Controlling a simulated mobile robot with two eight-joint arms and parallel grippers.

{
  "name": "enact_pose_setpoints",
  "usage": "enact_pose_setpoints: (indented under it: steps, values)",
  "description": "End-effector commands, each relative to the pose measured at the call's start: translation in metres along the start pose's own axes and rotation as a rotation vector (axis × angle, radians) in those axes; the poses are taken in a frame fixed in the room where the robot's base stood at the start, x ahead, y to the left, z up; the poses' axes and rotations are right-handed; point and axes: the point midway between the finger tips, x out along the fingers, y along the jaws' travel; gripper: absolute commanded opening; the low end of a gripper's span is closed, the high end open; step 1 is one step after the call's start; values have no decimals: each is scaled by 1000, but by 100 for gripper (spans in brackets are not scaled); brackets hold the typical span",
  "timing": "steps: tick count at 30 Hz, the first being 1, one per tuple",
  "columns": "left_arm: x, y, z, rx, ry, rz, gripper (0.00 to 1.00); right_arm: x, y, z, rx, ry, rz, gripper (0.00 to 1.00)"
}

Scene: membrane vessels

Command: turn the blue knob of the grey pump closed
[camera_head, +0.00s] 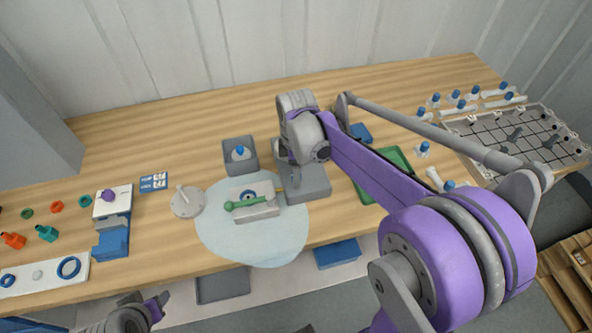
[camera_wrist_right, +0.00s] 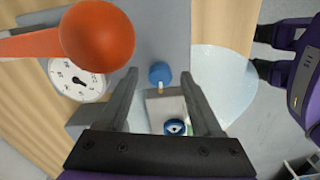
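The grey pump (camera_head: 309,187) stands on the table beside the pale blue mat, partly hidden by my right arm. In the right wrist view, its grey body (camera_wrist_right: 162,28) carries the blue knob (camera_wrist_right: 160,72), a white dial gauge (camera_wrist_right: 75,82) and a lever with an orange ball (camera_wrist_right: 98,35). My right gripper (camera_wrist_right: 168,88) is open, with the knob showing between its fingertips; I cannot tell whether they touch it. In the head view that gripper is hidden behind my arm. My left gripper (camera_wrist_right: 262,54) is open and empty, off near the table's front edge.
A white block with a green-handled tool (camera_head: 248,203) lies on the pale mat (camera_head: 270,245). A grey tray (camera_head: 232,169) with a blue-capped vessel stands behind it. A green tray (camera_head: 367,192) is right of the pump. A round grey disc (camera_head: 188,203) sits left.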

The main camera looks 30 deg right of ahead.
Motion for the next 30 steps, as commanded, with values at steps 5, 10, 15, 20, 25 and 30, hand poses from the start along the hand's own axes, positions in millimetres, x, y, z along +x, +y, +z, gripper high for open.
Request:
enact_pose_setpoints:
  steps: [5, 10, 15, 20, 25, 30]
  values:
    - [0, 0, 0, 0, 0, 0, 50, 0, 0, 0, 0, 0, 0, 34]
    - [0, 0, 0, 0, 0, 0, 50, 0, 0, 0, 0, 0, 0, 4]
    - [0, 0, 0, 0, 0, 0, 50, 0, 0, 0, 0, 0, 0, 0]
    - [0, 0, 0, 0, 0, 0, 50, 0, 0, 0, 13, 0, 0, 0]
    - [2, 0, 2, 0, -2, 0, 50, 0, 0, 0, 68, 0, 0, 0]
    - [4, 0, 5, 0, -4, 0, 50, 0, 0, 0, 177, -1, 0, 0]
